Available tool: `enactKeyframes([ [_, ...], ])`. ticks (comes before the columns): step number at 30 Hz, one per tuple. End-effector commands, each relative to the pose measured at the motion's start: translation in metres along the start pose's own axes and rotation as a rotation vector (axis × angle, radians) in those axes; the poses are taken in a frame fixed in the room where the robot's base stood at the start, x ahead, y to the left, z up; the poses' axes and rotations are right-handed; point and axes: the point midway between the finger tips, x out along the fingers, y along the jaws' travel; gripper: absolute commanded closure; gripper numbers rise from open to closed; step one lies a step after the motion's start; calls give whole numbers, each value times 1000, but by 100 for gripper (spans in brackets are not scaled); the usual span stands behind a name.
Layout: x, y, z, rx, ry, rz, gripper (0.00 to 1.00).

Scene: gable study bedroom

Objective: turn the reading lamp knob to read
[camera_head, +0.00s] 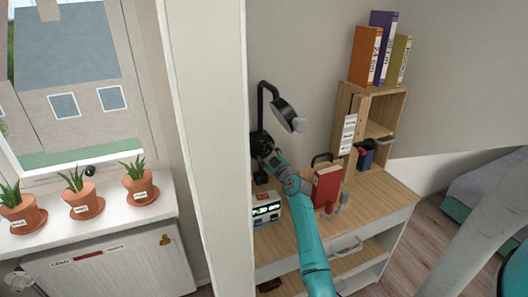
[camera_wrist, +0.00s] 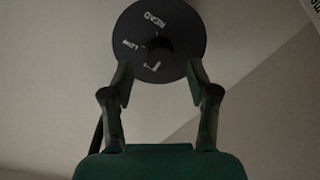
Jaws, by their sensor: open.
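The reading lamp (camera_head: 283,113) is on the wall above the desk, with a black arm and a grey round head. In the wrist view its round black dial plate (camera_wrist: 178,22) carries the labels READ and LOW and a third mark partly hidden. A small dark knob (camera_wrist: 158,50) sits at its centre, with a white mark beside it; I cannot tell its exact setting. My gripper (camera_wrist: 158,68) is open, one finger on each side below the knob, with its tips over the plate's lower edge. I cannot tell whether they touch. In the head view my gripper (camera_head: 263,151) is at the lamp's base.
The desk (camera_head: 374,199) bears a clock (camera_head: 266,210), a red book (camera_head: 327,186) and a wooden shelf unit (camera_head: 386,107) with binders on top. A white upright post (camera_head: 210,130) stands left of the lamp. Potted plants (camera_head: 84,201) line the windowsill.

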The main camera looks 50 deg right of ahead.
Motion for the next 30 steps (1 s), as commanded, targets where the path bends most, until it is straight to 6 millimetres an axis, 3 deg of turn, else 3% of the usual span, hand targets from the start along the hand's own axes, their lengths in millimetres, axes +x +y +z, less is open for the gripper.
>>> enactKeyframes([
  [7,28,0,0,0,0,-1,41],
  [19,34,0,0,0,0,-1,41],
  [20,34,0,0,0,0,-1,43],
  [27,34,0,0,0,0,-1,100],
  [30,34,0,0,0,0,-1,100],
])
